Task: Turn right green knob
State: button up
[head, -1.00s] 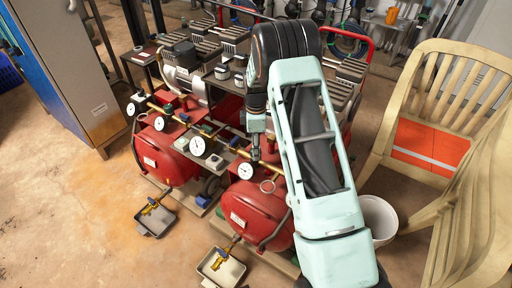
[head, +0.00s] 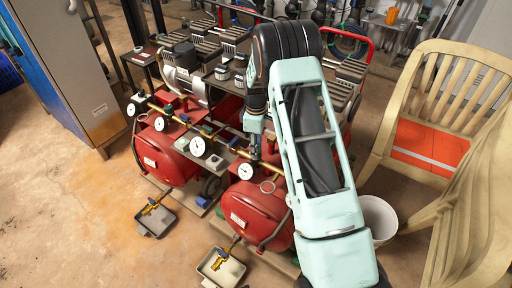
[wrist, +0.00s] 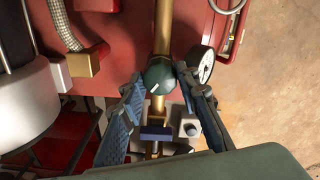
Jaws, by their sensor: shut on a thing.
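In the wrist view the round dark green knob (wrist: 157,74) with a small white mark sits on a brass pipe. My gripper (wrist: 159,82) has one finger on each side of it and is shut on it. In the head view my gripper (head: 256,152) points down at the right part of the brass manifold pipe (head: 180,117), and this knob is hidden or too small to make out there.
A white-faced gauge (wrist: 203,65) stands close to the right finger; several gauges line the manifold. Red tanks (head: 255,212) sit below. Plastic chairs (head: 430,130) and a white bucket (head: 379,217) stand right.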

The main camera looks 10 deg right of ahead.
jog(key=m, duration=0.5)
jog(key=shift+m, duration=0.3)
jog(key=m, duration=0.4)
jog(key=shift+m+p, duration=0.3)
jog(key=shift+p, duration=0.05)
jog(key=m, duration=0.5)
jog(key=m+p, duration=0.1)
jog(key=m, duration=0.3)
jog(key=shift+m, duration=0.5)
jog(key=o, duration=1.2)
jog(key=shift+c, duration=0.2)
jog(key=shift+r, duration=0.1)
